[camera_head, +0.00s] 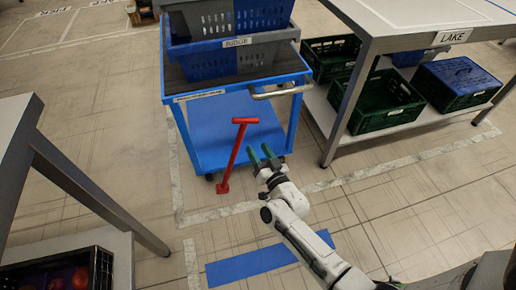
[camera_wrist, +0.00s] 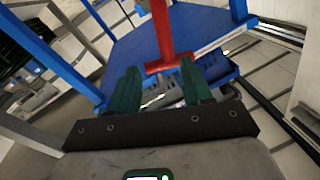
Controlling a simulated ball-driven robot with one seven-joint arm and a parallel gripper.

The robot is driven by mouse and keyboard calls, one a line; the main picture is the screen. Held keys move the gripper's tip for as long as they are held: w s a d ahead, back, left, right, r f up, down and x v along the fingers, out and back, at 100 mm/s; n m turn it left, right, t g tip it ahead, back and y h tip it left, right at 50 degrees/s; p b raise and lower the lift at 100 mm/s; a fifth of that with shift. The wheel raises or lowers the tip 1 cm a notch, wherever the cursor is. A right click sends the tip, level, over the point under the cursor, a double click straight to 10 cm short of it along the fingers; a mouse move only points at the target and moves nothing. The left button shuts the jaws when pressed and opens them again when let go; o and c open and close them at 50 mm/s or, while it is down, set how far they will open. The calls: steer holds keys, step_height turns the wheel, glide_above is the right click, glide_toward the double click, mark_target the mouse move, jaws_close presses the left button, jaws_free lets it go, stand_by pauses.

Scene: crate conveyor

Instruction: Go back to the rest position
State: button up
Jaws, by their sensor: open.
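My gripper (camera_head: 261,154) has two green fingers, spread apart with nothing between them. It is in front of the blue trolley (camera_head: 225,135), just right of a red T-shaped lever (camera_head: 235,155). The lever leans at the trolley's front, its crossbar at the top and its foot low down. In the wrist view, my open gripper (camera_wrist: 160,85) points at the trolley's blue deck (camera_wrist: 125,50). The red lever (camera_wrist: 163,35) shows beyond the fingertips, between them in the picture. I cannot tell how small the gap to it is.
Blue and grey crates (camera_head: 235,62) with a RIDGE label sit on the trolley's upper shelf. A LAKE table (camera_head: 400,35) holds green crates (camera_head: 375,118) and a blue-lidded one underneath. Another table (camera_head: 40,150) stands left, with a black crate (camera_head: 60,262) below. Floor around my arm is clear.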

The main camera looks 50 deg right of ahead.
stand_by(0.8)
steer(key=s+a+f+n+g+y, duration=0.1)
steer(key=s+a+n+g+y, duration=0.1)
steer(key=a+n+g+y, duration=0.3)
steer(key=s+a+f+n+g+y, duration=0.1)
steer(key=s+a+f+y, duration=0.15)
steer(key=a, duration=0.45)
steer(key=s+a+r+n+g, duration=0.1)
steer(key=s+r+g, duration=0.3)
steer(key=s, duration=0.6)
steer(key=s+r+n+g, duration=0.1)
steer(key=s+g, duration=0.5)
steer(key=s, duration=0.4)
step_height(320, 180, up, 25)
steer(key=p, duration=2.4)
steer(key=shift+p, duration=0.3)
